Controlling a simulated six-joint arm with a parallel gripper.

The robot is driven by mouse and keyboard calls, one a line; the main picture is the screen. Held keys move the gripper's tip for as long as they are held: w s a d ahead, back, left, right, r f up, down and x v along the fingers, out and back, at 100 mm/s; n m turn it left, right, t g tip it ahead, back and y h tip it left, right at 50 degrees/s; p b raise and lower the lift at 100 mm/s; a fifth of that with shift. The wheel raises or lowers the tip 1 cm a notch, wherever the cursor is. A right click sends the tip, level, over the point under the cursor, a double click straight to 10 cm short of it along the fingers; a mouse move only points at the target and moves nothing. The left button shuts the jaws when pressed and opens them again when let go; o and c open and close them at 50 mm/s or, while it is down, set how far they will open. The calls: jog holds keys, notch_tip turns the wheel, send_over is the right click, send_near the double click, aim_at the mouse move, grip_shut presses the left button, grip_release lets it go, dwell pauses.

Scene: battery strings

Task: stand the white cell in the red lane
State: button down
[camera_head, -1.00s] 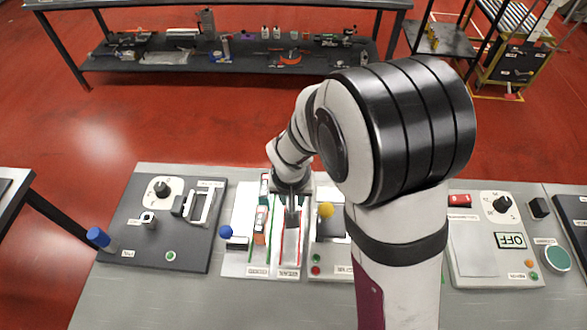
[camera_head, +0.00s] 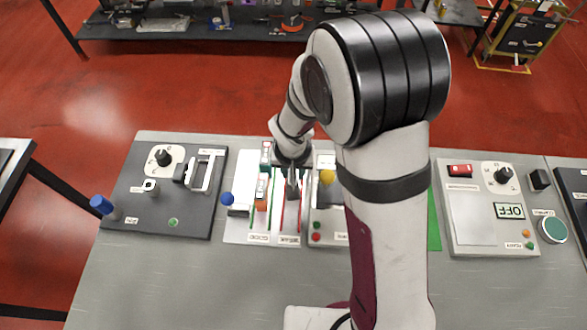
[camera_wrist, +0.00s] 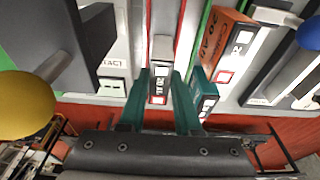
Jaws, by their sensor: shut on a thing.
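The white cell (camera_wrist: 161,53) shows in the wrist view between the tips of my gripper (camera_wrist: 161,90), which is shut on it. It is over or in the red lane (camera_wrist: 164,13), between two red edge lines; I cannot tell whether it rests on the lane floor. In the head view my gripper (camera_head: 293,185) points down at the red lane (camera_head: 291,225), and the white cell cannot be made out clearly there. An orange cell (camera_wrist: 219,45) stands in the green-edged lane beside it, with a teal cell (camera_wrist: 206,92) nearer the wrist camera.
A yellow ball knob (camera_head: 327,177) is close right of my gripper, and a blue knob (camera_head: 226,198) is left of the lanes. Panels with switches stand on both sides. The grey table front (camera_head: 190,285) is clear.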

jog(key=c, duration=0.5)
grip_release()
jog(key=shift+f, duration=0.1)
jog(key=v, duration=1.5)
jog(key=shift+r, duration=0.4)
